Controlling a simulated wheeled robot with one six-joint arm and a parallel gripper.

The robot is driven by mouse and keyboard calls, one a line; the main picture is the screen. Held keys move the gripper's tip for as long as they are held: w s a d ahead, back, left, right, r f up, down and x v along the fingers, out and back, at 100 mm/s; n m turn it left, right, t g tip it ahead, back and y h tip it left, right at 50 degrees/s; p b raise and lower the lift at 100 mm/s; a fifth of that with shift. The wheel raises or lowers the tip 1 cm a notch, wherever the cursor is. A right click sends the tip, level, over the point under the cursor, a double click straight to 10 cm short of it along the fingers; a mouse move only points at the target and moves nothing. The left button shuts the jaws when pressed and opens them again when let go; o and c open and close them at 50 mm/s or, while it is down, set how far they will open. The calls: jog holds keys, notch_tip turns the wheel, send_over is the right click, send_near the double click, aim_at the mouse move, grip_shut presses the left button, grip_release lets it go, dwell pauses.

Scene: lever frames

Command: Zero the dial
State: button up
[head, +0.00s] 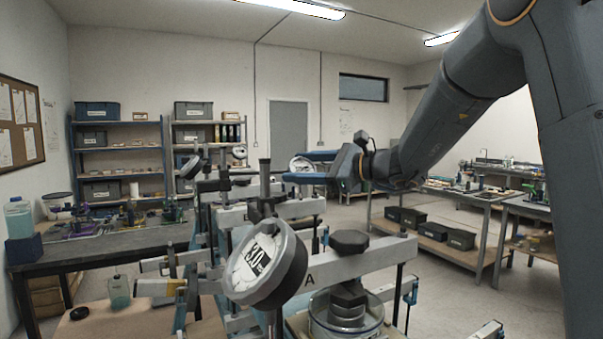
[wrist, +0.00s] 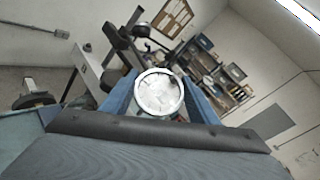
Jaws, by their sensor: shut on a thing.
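My gripper (head: 292,167) reaches in from the right in the head view, with its two blue fingers around a small round dial (head: 302,163). In the wrist view, a white-faced dial (wrist: 158,94) sits between the fingers, and the gripper is shut on it. Its face markings are too blurred to read.
A metal beam (head: 360,262) marked A, with a dark knob (head: 349,241), crosses the foreground. More beams and clamps crowd the space below my gripper. A workbench (head: 110,246) with bottles stands left. Shelves (head: 118,150) line the back, and a table (head: 440,217) stands right.

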jog(key=shift+n+g+b, duration=0.3)
jog(key=shift+n+g, duration=0.8)
jog(key=shift+n, duration=0.4)
jog(key=o, duration=1)
jog(key=shift+o, duration=0.2)
jog(key=b+v, duration=0.3)
jog(key=v, duration=0.4)
jog(key=shift+s+d, duration=0.2)
jog(key=shift+d, duration=0.15)
